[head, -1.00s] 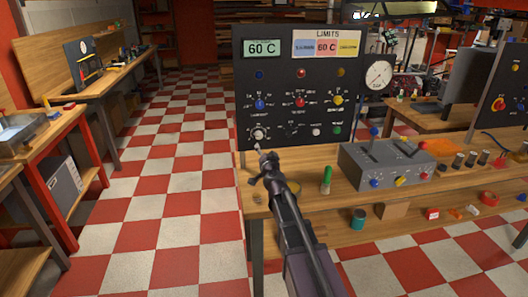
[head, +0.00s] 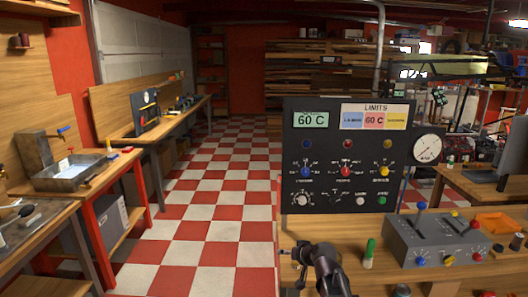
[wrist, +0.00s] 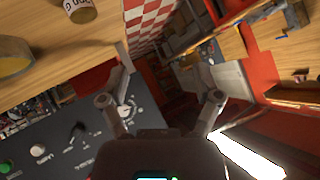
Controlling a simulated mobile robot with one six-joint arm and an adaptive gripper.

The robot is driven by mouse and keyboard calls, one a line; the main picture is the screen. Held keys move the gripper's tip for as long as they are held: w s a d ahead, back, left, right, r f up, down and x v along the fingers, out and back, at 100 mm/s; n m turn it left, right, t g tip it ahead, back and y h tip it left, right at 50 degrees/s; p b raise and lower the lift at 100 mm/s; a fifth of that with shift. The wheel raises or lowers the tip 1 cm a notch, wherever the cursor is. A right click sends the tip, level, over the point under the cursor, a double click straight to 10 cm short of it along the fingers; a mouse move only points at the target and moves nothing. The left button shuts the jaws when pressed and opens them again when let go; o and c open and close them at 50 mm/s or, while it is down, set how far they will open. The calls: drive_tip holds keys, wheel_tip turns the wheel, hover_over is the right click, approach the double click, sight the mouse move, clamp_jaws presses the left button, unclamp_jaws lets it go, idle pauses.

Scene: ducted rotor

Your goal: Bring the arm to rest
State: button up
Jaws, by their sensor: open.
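My gripper (head: 298,264) is in the lower middle of the head view, in front of the left end of the wooden bench (head: 400,275) and below the black control panel (head: 345,160). In the wrist view its two fingers stand well apart, so my gripper (wrist: 164,78) is open, with nothing between them. My dark arm rises from the bottom edge of the head view. The panel's display reads 60 C, and its knobs, lamps and round gauge (head: 427,148) are visible. The wrist view shows the panel (wrist: 65,150) tilted at lower left.
A grey lever box (head: 435,240) and a green-topped item (head: 369,254) stand on the bench right of my gripper. A labelled can (wrist: 80,10) shows in the wrist view. At left stand a red-framed bench (head: 100,220) and a sink (head: 75,170). The checkered aisle (head: 210,220) is clear.

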drive_tip(key=s+d+f+g+h+p, duration=0.1)
drive_tip(key=s+d+g+h+p, duration=0.1)
drive_tip(key=s, duration=0.8)
drive_tip(key=s+d+f+g+h+p, duration=0.1)
drive_tip(key=s+d+g+h+p, duration=0.2)
drive_tip(key=s+d+g, duration=0.3)
drive_tip(key=s+g+h, duration=0.1)
drive_tip(key=s, duration=0.2)
drive_tip(key=shift+s+d+m, duration=0.3)
drive_tip(key=shift+s, duration=0.1)
drive_tip(key=shift+w+f, duration=0.1)
